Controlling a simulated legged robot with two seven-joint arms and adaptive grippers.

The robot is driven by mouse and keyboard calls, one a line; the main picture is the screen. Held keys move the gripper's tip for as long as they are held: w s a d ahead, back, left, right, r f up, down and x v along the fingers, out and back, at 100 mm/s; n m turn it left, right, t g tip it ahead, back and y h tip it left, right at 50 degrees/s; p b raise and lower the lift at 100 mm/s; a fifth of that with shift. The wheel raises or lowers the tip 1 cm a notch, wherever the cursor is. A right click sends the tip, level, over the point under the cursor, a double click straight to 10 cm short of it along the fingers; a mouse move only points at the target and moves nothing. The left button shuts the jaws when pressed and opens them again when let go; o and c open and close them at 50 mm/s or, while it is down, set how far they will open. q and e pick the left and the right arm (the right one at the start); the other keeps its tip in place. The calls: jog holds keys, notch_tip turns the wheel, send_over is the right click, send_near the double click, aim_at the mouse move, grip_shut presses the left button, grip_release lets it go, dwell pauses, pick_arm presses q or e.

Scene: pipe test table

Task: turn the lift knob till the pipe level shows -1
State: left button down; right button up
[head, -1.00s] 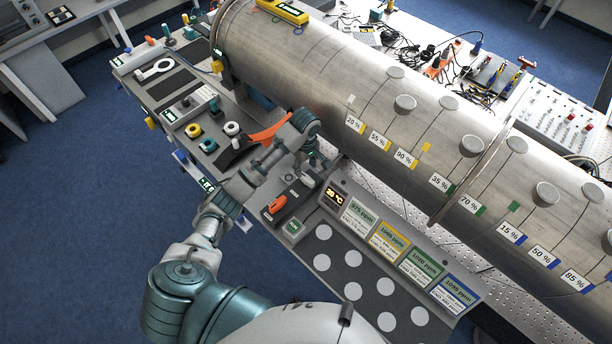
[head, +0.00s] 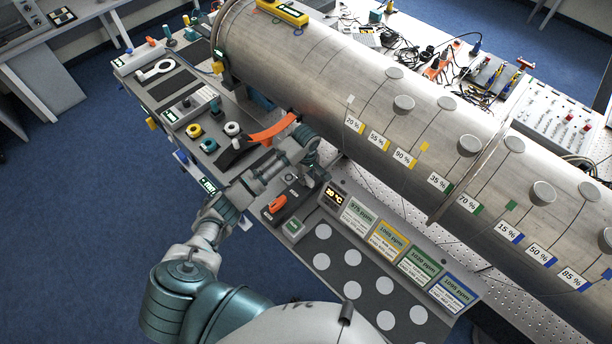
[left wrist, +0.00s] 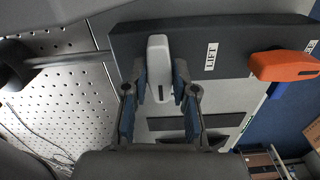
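The lift knob (left wrist: 159,68) is a light grey handle on a dark panel, next to a LIFT label (left wrist: 211,57) in the left wrist view. It points along the picture's vertical. My left gripper (left wrist: 162,82) has its two fingers on either side of the knob with narrow gaps, so it looks open around it. In the head view my left gripper (head: 316,168) is over the dark knob panel (head: 270,217), and its wrist partly hides that area. The yellow level (head: 284,12) sits on top of the big metal pipe (head: 330,70); its reading is too small to read.
An orange knob (left wrist: 285,67) is to the right of the lift knob, also seen in the head view (head: 277,203). The pipe runs just beyond the gripper.

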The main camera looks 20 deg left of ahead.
pick_arm(q)
jog(key=m, duration=0.4)
jog(key=shift+w+r+m, duration=0.1)
jog(key=shift+m, duration=1.7)
pick_arm(e)
jog(key=shift+s+a, duration=0.15)
jog(key=shift+a, duration=0.1)
pick_arm(q)
jog(key=c, duration=1.2)
grip_release()
jog(key=shift+o, duration=1.4)
pick_arm(e)
jog(key=shift+a, duration=0.1)
pick_arm(q)
jog(key=shift+a, duration=0.1)
